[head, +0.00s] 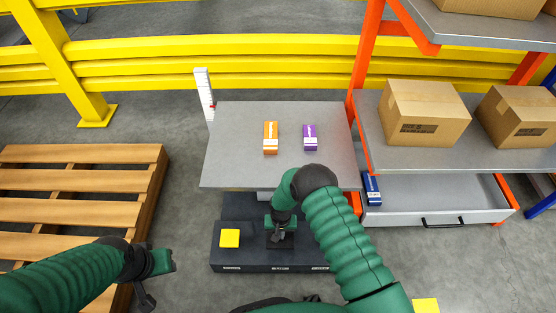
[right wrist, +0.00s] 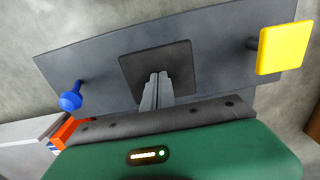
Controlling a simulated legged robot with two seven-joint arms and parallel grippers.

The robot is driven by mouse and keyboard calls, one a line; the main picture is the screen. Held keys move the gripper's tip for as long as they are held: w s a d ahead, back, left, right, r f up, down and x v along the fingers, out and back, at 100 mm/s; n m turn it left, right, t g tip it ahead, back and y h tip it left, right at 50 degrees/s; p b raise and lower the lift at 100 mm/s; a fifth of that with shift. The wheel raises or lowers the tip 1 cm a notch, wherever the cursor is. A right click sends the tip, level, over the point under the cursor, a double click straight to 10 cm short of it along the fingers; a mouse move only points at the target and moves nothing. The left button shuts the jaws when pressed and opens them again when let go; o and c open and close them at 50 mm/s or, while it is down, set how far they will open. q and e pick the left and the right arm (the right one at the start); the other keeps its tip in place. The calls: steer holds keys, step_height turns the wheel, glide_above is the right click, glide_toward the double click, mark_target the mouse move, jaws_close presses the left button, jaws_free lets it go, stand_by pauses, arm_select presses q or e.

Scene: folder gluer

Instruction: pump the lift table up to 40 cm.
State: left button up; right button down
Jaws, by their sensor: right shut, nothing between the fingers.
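The lift table has a grey top (head: 240,165) and a dark base (head: 270,262) on the floor. An upright white scale (head: 203,88) with a red mark stands at its back left corner; I cannot read its numbers. On the base are a yellow pedal (head: 230,238) and a black pedal (head: 288,243). In the right wrist view the yellow pedal (right wrist: 284,48) is at right, the black pedal (right wrist: 180,58) central, and a blue knob (right wrist: 70,101) at left. My right gripper (right wrist: 157,88) is shut and empty over the black pedal; contact is unclear. My left gripper (head: 147,290) hangs at lower left, its jaws unclear.
An orange box (head: 271,138) and a purple box (head: 310,138) stand on the tabletop. A wooden pallet (head: 75,200) lies at left. An orange-framed shelf with cartons (head: 424,112) and an open drawer (head: 430,200) is at right. A yellow guardrail (head: 250,60) runs behind.

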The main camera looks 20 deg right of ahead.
steer(key=shift+f+b, duration=0.95)
steer(key=shift+f, duration=0.55)
step_height(320, 180, up, 8)
steer(key=p, duration=0.6)
steer(key=shift+f, duration=0.2)
steer(key=shift+r, duration=0.1)
step_height(320, 180, up, 6)
steer(key=p, duration=0.5)
